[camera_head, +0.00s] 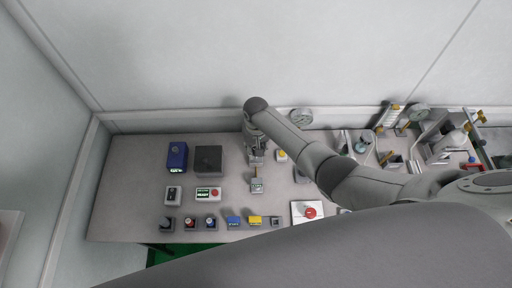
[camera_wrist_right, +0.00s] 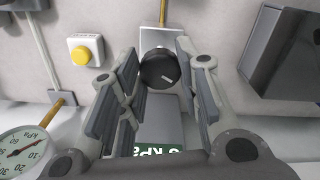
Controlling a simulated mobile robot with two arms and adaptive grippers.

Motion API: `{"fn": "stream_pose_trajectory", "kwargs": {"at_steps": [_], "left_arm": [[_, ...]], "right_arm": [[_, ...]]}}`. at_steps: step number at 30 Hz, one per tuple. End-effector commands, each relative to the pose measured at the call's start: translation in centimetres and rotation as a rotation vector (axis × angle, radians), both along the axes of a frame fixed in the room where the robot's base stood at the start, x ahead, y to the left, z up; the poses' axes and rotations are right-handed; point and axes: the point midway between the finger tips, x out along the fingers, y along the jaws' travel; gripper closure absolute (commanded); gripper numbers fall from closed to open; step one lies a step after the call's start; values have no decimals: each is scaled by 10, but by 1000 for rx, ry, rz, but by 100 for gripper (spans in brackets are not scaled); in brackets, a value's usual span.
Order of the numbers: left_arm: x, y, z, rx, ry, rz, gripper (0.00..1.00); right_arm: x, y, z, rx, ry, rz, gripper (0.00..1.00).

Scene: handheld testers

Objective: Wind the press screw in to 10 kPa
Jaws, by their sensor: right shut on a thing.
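The press screw's round black knob (camera_wrist_right: 158,68) shows in the right wrist view, above a grey body. My right gripper (camera_wrist_right: 157,72) has its fingers on either side of the knob and is shut on it. In the head view the gripper (camera_head: 257,158) is small, and the knob cannot be made out. A green display (camera_wrist_right: 160,150) below the knob reads kPa, its figure mostly hidden by my gripper; the small display unit (camera_head: 257,186) also shows in the head view. A white dial gauge (camera_wrist_right: 22,150) marked kPa has a red needle. My left gripper is not in view.
A yellow button on a white box (camera_wrist_right: 82,52) and a dark box (camera_wrist_right: 285,55) flank the gripper. The head view shows a blue box (camera_head: 177,156), a white plate with a red knob (camera_head: 309,212), and crowded apparatus on the right. My arm covers the front right.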

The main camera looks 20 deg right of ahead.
Motion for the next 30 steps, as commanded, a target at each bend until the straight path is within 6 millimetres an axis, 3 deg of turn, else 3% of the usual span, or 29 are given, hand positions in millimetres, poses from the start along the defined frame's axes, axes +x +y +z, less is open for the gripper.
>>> {"fn": "stream_pose_trajectory", "kwargs": {"at_steps": [30], "left_arm": [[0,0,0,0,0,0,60]], "right_arm": [[4,0,3,2,-8,-908,93]]}}
